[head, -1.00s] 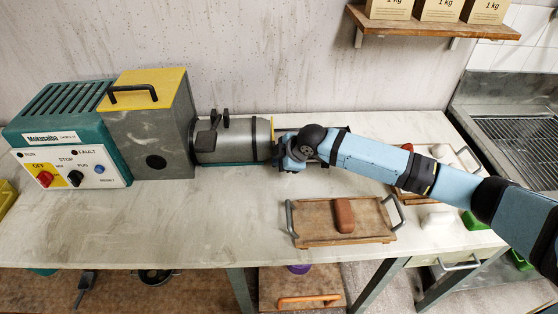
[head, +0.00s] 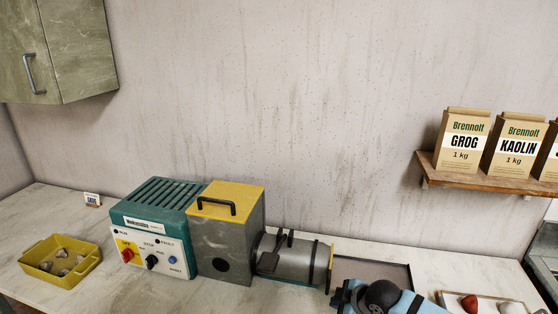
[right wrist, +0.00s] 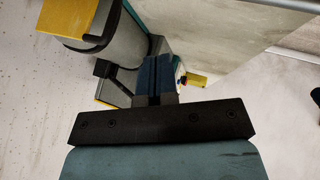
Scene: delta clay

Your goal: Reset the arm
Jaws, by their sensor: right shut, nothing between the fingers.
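My right arm shows at the bottom edge of the head view, with its blue wrist partly cut off. My right gripper (head: 342,296) is beside the open end of the grey machine barrel (head: 296,262), in front of it in the picture. In the right wrist view the gripper's dark blue fingers (right wrist: 156,76) are together with nothing between them. The barrel (right wrist: 122,42) and its black bracket show just beyond them at upper left. My left arm and gripper are in neither current view.
The green and grey machine (head: 235,245) stands on the pale worktop (head: 120,291). A yellow tray (head: 85,268) with several lumps is at left. A shelf (head: 450,175) with paper bags is at right, a wall cabinet (head: 75,50) at upper left. A white tray (head: 490,303) lies at lower right.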

